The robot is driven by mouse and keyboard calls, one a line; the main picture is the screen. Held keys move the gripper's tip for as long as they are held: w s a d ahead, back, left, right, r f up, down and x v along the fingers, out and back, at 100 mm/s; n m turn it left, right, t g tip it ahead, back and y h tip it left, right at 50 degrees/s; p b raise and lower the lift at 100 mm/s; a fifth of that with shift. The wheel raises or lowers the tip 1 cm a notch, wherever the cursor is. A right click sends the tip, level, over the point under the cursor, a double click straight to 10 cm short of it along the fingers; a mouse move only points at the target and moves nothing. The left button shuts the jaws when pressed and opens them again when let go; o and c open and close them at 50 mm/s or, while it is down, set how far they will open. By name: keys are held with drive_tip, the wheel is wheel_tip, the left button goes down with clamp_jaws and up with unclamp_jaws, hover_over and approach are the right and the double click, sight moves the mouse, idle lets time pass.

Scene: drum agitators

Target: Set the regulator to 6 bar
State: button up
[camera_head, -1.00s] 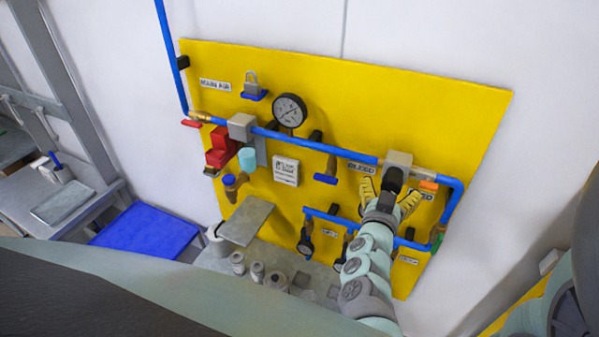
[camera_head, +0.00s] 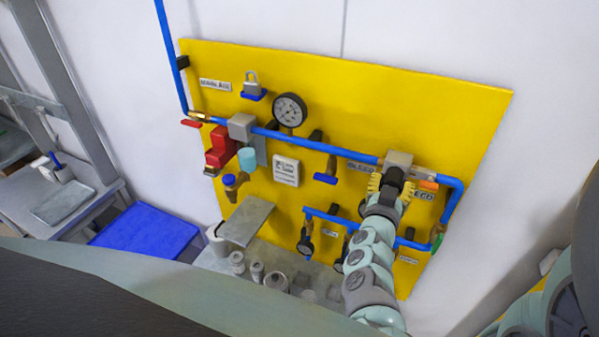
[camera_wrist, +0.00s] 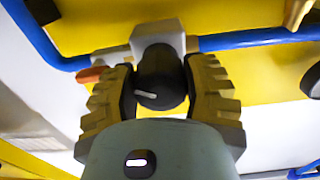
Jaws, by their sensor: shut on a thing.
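The regulator is a grey block (camera_head: 398,159) on the blue pipe at the right of the yellow panel. Its black knob (camera_wrist: 162,78), with a white pointer mark, shows in the wrist view below the grey body (camera_wrist: 158,36). My gripper (camera_wrist: 161,92) has its yellow ridged fingers on both sides of the knob, shut on it. In the head view my gripper (camera_head: 391,187) hides most of the knob.
An orange part (camera_head: 428,185) sits close to the right of the regulator. A grey shelf (camera_head: 247,220) juts out below.

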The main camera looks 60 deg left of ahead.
drive_tip(key=c, duration=0.4)
drive_tip(key=shift+f, duration=0.1)
drive_tip(key=shift+f+b, duration=0.1)
drive_tip(key=shift+b, duration=0.4)
drive_tip(key=b, duration=0.1)
drive_tip(key=m+b, duration=0.1)
drive_tip(key=b, duration=0.1)
drive_tip(key=shift+d+f, duration=0.1)
drive_tip(key=shift+f, duration=0.15)
drive_tip(key=m+b, duration=0.3)
drive_tip(key=b, duration=0.2)
drive_tip(key=m+b, duration=0.4)
drive_tip(key=m, duration=0.1)
drive_tip(key=shift+s+r, duration=0.1)
drive_tip(key=shift+r, duration=0.15)
drive_tip(key=shift+r+m+b, duration=0.2)
drive_tip(key=shift+m+b, duration=0.65)
drive_tip(key=shift+m, duration=0.45)
